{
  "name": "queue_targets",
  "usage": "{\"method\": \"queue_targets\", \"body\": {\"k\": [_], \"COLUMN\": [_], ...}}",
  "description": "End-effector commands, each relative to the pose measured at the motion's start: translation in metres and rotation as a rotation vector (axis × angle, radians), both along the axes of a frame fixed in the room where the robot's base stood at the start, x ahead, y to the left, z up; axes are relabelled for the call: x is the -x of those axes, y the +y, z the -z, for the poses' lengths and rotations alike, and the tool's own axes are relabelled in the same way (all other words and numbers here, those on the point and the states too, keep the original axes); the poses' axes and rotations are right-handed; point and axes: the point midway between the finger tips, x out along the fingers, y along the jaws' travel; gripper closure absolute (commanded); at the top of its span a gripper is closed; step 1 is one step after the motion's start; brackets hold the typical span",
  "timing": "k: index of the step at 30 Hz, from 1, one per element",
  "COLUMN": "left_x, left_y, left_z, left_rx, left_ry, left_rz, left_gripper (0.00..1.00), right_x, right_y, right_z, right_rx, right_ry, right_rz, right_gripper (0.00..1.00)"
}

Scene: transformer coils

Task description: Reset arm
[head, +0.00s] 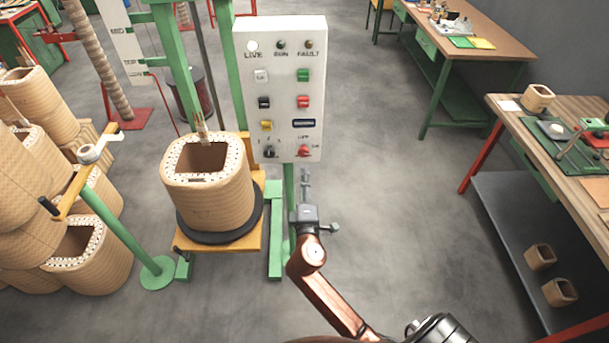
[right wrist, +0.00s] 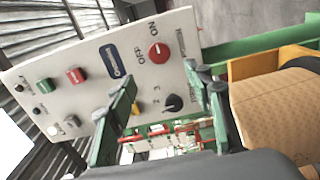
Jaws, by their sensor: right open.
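My right gripper (head: 306,187) is in front of the lower part of the white control panel (head: 285,125), near its bottom edge. In the right wrist view the gripper (right wrist: 158,78) has its two fingers spread apart with nothing between them. The panel (right wrist: 85,70) lies behind the fingers, with a red knob (right wrist: 158,52) and a black selector (right wrist: 172,103) close to them. I cannot tell whether a finger touches the panel. On the panel, the LIVE lamp (head: 252,46) looks white, while the RUN and FAULT lamps look dark. My left gripper is not in view.
A tan coil (head: 205,195) stands on a black disc (head: 222,236) left of the panel. Several coils (head: 95,265) are stacked at far left beside a green crank stand (head: 125,232). A wooden workbench (head: 570,130) is at right. The floor (head: 400,200) between is clear.

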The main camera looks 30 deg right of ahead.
Motion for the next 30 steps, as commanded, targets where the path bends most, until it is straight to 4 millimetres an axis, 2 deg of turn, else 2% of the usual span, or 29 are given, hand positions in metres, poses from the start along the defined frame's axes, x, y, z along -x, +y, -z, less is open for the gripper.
{"method": "queue_targets", "body": {"k": [15, 17, 19, 20, 23, 26, 27, 29, 30], "left_x": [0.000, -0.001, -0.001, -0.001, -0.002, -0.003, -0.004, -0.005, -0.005], "left_y": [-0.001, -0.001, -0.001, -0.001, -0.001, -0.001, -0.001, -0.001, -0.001], "left_z": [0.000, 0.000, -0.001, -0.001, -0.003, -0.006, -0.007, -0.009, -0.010], "left_rx": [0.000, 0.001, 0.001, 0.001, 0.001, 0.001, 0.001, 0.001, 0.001], "left_ry": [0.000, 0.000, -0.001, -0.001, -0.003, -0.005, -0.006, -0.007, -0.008], "left_rz": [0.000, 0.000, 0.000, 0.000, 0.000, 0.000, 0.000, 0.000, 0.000], "left_gripper": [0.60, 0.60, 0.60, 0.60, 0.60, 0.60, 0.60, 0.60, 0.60], "right_x": [0.001, 0.000, -0.003, -0.004, -0.009, -0.008, -0.005, 0.003, 0.011], "right_y": [0.001, 0.001, 0.001, 0.002, 0.004, 0.008, 0.010, 0.012, 0.013], "right_z": [0.000, 0.003, 0.016, 0.026, 0.076, 0.146, 0.176, 0.219, 0.248], "right_rx": [0.000, -0.003, -0.017, -0.026, -0.084, -0.170, -0.208, -0.269, -0.309], "right_ry": [0.000, 0.005, 0.024, 0.039, 0.110, 0.203, 0.243, 0.298, 0.334], "right_rz": [0.000, -0.002, -0.011, -0.018, -0.045, -0.076, -0.084, -0.093, -0.097], "right_gripper": [0.53, 0.53, 0.53, 0.53, 0.53, 0.53, 0.53, 0.53, 0.53]}}
